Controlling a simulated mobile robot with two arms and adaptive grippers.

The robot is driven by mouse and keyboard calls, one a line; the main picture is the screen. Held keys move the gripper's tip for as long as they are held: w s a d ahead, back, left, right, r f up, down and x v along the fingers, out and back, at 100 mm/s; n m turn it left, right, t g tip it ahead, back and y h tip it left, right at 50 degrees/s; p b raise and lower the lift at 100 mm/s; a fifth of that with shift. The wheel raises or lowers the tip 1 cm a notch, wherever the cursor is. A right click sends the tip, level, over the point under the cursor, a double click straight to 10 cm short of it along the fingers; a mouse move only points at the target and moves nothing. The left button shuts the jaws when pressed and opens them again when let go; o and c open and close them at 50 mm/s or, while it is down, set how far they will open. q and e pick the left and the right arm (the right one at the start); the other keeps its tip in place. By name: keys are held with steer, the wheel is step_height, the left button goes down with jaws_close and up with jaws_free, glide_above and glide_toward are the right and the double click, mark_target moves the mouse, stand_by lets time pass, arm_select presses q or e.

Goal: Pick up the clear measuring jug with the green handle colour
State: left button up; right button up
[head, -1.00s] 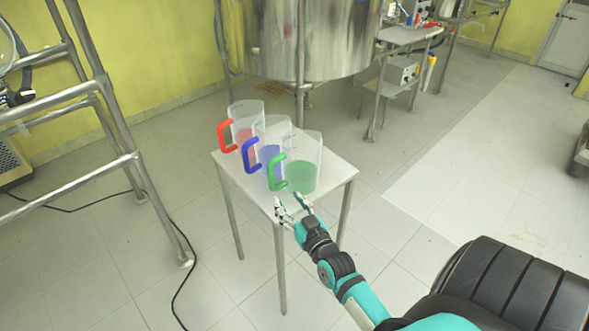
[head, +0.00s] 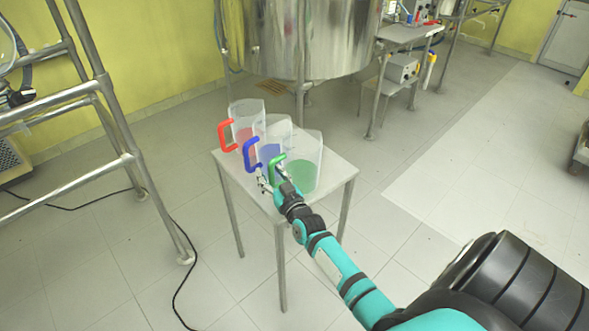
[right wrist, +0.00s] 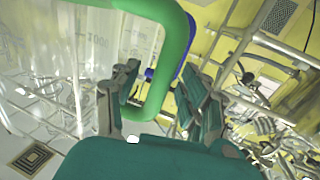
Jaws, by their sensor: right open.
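The clear measuring jug (head: 308,165) with the green handle (head: 279,163) stands upright at the front of a small white table (head: 335,176). Its base looks green. In the right wrist view the green handle (right wrist: 172,70) passes down between the two open fingers of my right gripper (right wrist: 160,105). The clear jug wall (right wrist: 95,45) fills the left of that view. My right gripper (head: 272,176) is open at the handle and partly hides it in the head view. I cannot tell whether a finger touches it. My left gripper is not in view.
A jug with a blue handle (head: 250,154) and a jug with a red handle (head: 226,135) stand behind, close together. A large steel vessel (head: 312,40) stands beyond the table. A metal frame (head: 112,110) rises at left.

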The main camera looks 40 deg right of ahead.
steer(key=shift+s, duration=0.1)
jaws_close()
steer(key=shift+r, duration=0.1)
stand_by(0.4)
